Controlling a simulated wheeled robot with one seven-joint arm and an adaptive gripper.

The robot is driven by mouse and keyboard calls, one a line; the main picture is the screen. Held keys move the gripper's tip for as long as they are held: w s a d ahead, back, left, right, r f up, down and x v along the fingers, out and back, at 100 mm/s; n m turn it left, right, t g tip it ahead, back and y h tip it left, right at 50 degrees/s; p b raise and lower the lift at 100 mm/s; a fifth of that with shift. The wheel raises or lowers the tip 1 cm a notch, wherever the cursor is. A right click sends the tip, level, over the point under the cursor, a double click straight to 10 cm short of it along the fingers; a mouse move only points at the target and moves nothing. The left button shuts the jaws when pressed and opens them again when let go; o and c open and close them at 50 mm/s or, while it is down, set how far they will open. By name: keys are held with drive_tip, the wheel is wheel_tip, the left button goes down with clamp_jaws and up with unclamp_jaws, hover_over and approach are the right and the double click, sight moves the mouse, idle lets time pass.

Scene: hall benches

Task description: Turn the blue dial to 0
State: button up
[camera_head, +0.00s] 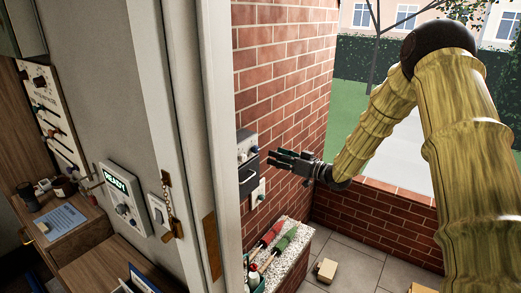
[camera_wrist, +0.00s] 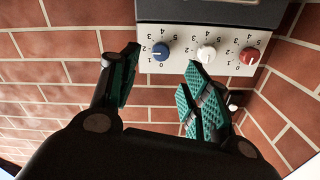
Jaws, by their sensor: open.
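The blue dial (camera_wrist: 160,52) is the leftmost of three dials on a grey control panel (camera_wrist: 225,12) in the wrist view. Its printed numerals appear upside down there, with 0 just below the dial. I cannot tell clearly which number its pointer marks. My gripper (camera_wrist: 163,72) is open, with teal ridged pads on its fingers. The dial appears in the gap between the fingertips, with no visible contact. In the head view my gripper (camera_head: 274,160) is in front of the panel (camera_head: 246,143) on the brick wall; the blue dial cannot be made out there.
A white dial (camera_wrist: 206,54) and a red dial (camera_wrist: 249,56) sit right of the blue one; the right finger is close below the white dial. In the head view, a stone-topped ledge (camera_head: 292,240) with red and green tools is below. A door frame (camera_head: 185,130) stands left.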

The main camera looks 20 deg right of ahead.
sight(258, 150)
drive_tip(key=p+x, duration=0.2)
drive_tip(key=x, duration=0.5)
drive_tip(key=shift+w+a+p, duration=0.25)
drive_tip(key=shift+w+p, duration=0.05)
drive_tip(key=shift+p, duration=0.1)
drive_tip(key=c, duration=1)
